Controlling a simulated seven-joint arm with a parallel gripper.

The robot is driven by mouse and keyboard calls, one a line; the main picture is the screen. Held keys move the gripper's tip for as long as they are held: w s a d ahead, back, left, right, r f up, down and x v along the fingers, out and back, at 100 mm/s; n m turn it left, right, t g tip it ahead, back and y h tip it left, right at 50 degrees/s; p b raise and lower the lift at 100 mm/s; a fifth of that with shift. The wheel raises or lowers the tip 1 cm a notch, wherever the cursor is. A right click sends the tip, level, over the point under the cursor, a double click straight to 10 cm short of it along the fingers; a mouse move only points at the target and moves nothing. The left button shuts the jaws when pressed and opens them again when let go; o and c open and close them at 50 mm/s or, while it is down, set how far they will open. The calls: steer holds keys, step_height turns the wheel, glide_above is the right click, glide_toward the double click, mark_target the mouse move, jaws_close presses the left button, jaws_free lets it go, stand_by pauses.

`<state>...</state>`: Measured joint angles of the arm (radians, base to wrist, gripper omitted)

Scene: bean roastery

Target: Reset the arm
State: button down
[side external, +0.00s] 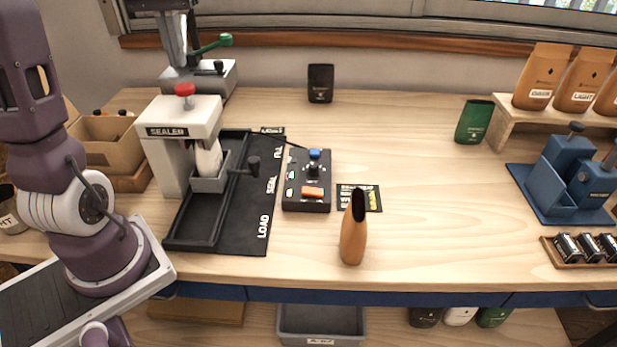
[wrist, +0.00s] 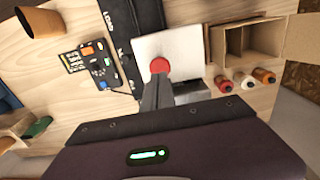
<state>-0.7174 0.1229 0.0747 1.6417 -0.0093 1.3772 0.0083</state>
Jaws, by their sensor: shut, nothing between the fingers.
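My gripper (wrist: 156,93) shows in the wrist view, its dark fingers together and empty. The fingertips appear just below the red knob (wrist: 160,65) of the white sealer (wrist: 185,45). I cannot tell how far above the sealer they are. In the side external view my purple arm (side external: 95,240) rises at the left and leaves the top of the picture, so my gripper is not seen there. The sealer (side external: 178,150) stands upright with its red knob (side external: 185,89) on top.
A black mat (side external: 235,232) lies beside the sealer. A control box (side external: 307,195) and an upright brown pouch (side external: 353,238) stand to its right. Cardboard boxes (side external: 100,140) are behind the sealer at left. A blue device (side external: 570,165) is at right. The centre-right bench is clear.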

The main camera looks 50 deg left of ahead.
steer(key=s+d+r+m+t, duration=0.15)
steer(key=d+m, duration=0.25)
steer(key=d, duration=0.9)
steer(key=s+d+f+m+t, duration=0.4)
steer(key=s+d+f+m, duration=0.1)
steer(key=s+d, duration=0.4)
steer(key=shift+s+d, duration=0.15)
steer(key=shift+d, duration=0.6)
